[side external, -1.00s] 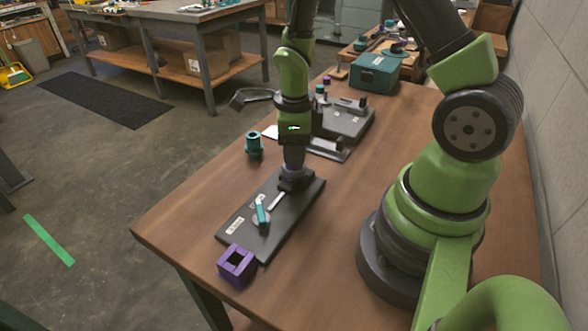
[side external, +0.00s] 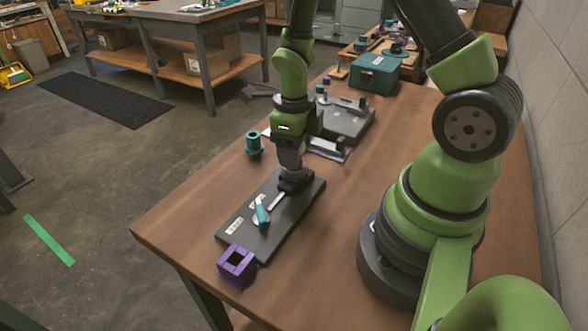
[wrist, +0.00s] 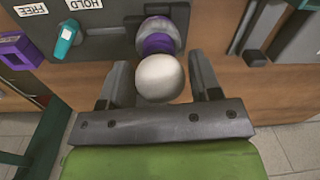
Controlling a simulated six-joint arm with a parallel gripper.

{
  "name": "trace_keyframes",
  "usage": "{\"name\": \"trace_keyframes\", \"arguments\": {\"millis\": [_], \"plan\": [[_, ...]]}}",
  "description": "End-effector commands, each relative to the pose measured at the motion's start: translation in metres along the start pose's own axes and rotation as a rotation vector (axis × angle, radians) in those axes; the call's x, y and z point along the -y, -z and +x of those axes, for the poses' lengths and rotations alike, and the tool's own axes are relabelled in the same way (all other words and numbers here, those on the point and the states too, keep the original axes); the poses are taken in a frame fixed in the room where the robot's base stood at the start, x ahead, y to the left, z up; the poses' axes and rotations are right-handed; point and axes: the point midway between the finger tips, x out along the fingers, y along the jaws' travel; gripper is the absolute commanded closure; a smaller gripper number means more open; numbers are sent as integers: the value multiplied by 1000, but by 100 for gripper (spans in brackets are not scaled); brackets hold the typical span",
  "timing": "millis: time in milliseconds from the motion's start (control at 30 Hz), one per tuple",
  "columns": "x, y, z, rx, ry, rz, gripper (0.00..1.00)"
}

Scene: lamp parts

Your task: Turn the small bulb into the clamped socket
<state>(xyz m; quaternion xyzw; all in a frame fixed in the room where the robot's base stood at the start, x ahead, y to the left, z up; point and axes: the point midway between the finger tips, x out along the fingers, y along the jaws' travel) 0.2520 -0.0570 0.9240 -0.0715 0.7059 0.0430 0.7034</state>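The small bulb (wrist: 160,77), with a round white globe and a purple base (wrist: 158,43), stands at the round grey socket (wrist: 157,24) in the wrist view. How deep its base sits in the socket cannot be told. The socket is on the dark clamp plate (side external: 245,238), which has a teal lever (side external: 262,211) near its HOLD label (wrist: 85,4). My gripper (wrist: 160,72) has a finger on either side of the globe. It looks open, with narrow gaps between fingers and bulb. In the side view my gripper (side external: 294,180) is low over the plate's far end and hides the bulb.
A purple square block (side external: 237,265) with a hole stands by the plate's near end. A teal flanged part (side external: 254,144) stands at the table's left edge. A grey fixture (side external: 345,122) and a teal box (side external: 374,73) are farther back. The table right of the plate is clear.

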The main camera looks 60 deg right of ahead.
Motion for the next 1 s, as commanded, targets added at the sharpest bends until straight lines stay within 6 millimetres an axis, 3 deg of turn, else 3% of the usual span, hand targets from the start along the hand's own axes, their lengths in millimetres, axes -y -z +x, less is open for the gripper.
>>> {"name": "trace_keyframes", "arguments": {"millis": [333,633,1000], "plan": [[1,-1,0,7,2,-47,39],[2,-2,0,26,4,-483,39],[2,-2,0,38,5,-777,39]]}}
